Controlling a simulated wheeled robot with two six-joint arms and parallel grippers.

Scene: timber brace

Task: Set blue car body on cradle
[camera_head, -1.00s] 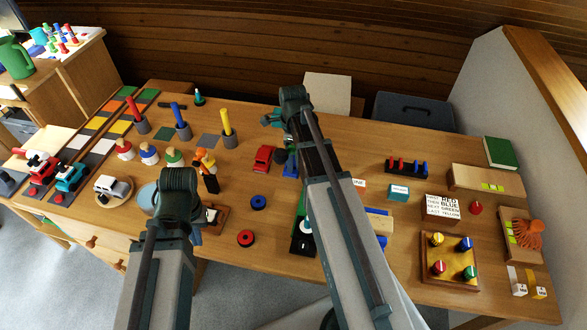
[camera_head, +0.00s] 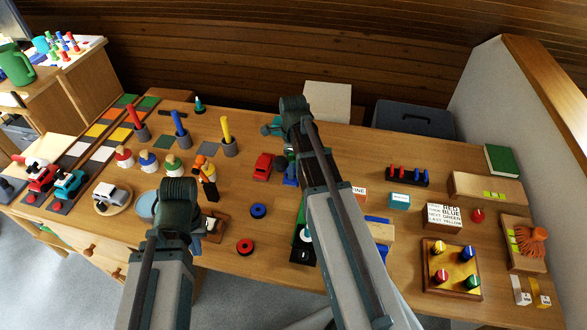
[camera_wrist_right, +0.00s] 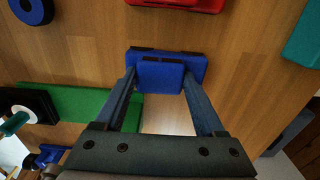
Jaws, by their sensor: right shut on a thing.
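The blue car body (camera_wrist_right: 165,72) is between the fingertips of my right gripper (camera_wrist_right: 160,78) in the right wrist view, and the gripper is shut on it. In the head view, a small part of the blue body (camera_head: 290,174) shows beside my right arm, right of the red car (camera_head: 263,166). I cannot tell whether it touches the table. A pale wooden piece with blue parts (camera_head: 380,232) lies right of my right forearm; I cannot tell whether it is the cradle. My left gripper (camera_head: 180,195) is above the table's front left; its fingers are hidden.
A green piece (camera_wrist_right: 90,103) with a dark end lies left of my right gripper. A red wheel (camera_head: 245,247) and a blue wheel (camera_head: 258,211) lie between the arms. A teal block (camera_head: 399,201) and a lettered block (camera_head: 443,215) stand to the right.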

